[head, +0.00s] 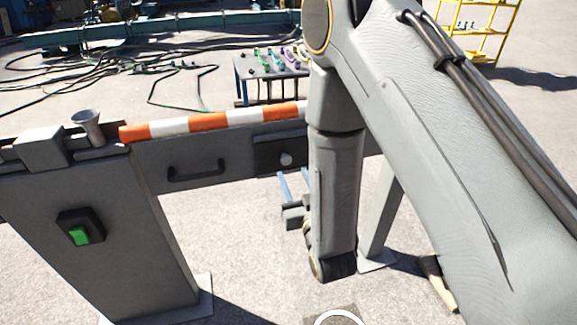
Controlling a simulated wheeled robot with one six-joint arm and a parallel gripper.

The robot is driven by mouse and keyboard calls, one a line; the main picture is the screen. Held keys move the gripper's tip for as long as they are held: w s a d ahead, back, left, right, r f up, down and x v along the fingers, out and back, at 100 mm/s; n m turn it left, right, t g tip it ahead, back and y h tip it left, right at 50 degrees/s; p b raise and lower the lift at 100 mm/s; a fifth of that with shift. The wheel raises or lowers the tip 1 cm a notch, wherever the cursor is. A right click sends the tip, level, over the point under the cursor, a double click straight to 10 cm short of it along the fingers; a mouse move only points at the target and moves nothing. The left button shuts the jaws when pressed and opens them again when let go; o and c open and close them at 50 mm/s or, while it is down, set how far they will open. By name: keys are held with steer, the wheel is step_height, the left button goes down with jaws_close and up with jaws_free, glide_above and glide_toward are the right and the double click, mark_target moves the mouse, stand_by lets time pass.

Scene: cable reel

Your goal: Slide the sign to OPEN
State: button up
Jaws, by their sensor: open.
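A dark plate with a round pale knob (286,159) sits on the side of the grey beam (220,150), right of a black handle. It may be the sliding sign, but I can make out no lettering. My arm hides the right part of the beam, and perhaps the plate's right end.
A black handle (196,171) sticks out of the beam. The grey post (95,245) at left carries a green switch (79,236). An orange-and-white striped bar (215,120) and a metal cup (88,127) are on top. Behind stands a small table (245,72) with coloured items.

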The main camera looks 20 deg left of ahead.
mark_target(287, 161)
steer(key=x, duration=0.6)
steer(key=shift+w+a+p, duration=0.15)
steer(key=shift+w+p, duration=0.2)
steer(key=shift+c, duration=0.5)
jaws_close()
